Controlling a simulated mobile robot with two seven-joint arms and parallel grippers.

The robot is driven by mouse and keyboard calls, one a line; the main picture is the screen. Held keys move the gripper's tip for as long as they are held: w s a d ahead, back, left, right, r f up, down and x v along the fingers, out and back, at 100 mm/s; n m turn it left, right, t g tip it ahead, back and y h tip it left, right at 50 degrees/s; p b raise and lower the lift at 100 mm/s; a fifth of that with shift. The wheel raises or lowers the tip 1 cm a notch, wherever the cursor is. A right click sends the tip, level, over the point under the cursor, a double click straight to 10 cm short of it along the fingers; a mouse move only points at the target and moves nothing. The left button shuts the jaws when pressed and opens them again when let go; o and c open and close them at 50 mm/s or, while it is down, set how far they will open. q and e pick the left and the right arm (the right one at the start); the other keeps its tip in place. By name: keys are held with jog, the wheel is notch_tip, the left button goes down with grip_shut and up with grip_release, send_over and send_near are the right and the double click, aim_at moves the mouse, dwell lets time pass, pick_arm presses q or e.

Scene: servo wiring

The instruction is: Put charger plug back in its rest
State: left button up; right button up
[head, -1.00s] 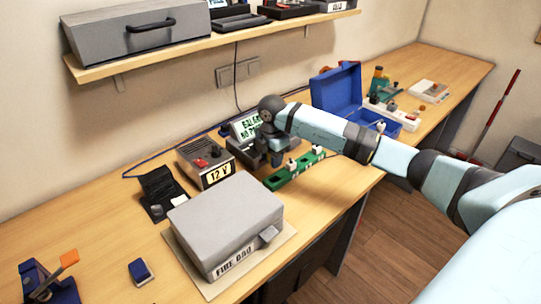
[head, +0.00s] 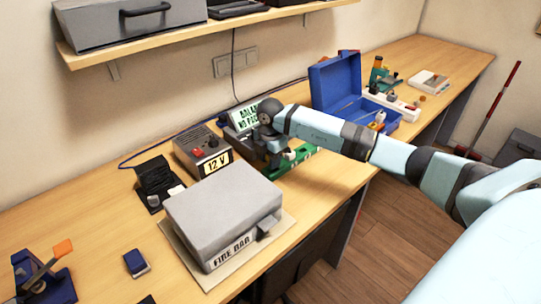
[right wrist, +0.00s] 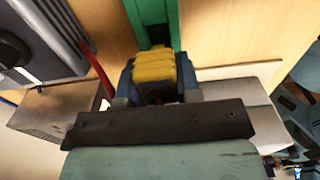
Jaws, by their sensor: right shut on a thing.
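My right gripper (head: 274,161) is low over the left end of a green strip (head: 298,160), in front of the charger (head: 242,118) with its lit display. In the right wrist view, its dark blue fingers (right wrist: 158,90) are shut on a yellow plug (right wrist: 153,70), which I take as the charger plug. The green strip (right wrist: 170,22) runs away beneath and beyond the plug. Whether the plug touches the strip or a rest is hidden by the gripper. The rest cannot be picked out clearly. My left gripper is not in view.
A grey box marked FIRE BAG (head: 222,215) lies at the front, left of the strip. The 12 V supply (head: 203,150) stands behind it. An open blue case (head: 336,85) is to the right. A red lead (right wrist: 92,65) runs beside the plug.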

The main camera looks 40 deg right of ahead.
jog(key=shift+f, duration=0.6)
jog(key=shift+r+p, duration=0.1)
jog(key=shift+p, duration=0.2)
dwell(1.3)
jog(key=shift+f+b, duration=0.5)
jog(key=shift+f, duration=0.4)
jog(key=shift+r, duration=0.15)
jog(key=shift+r+p, duration=0.4)
jog(key=shift+p, duration=0.1)
jog(key=shift+p, duration=0.4)
dwell(1.4)
jog(key=shift+f+b, duration=0.35)
jog(key=shift+f, duration=0.25)
jog(key=shift+r, duration=0.3)
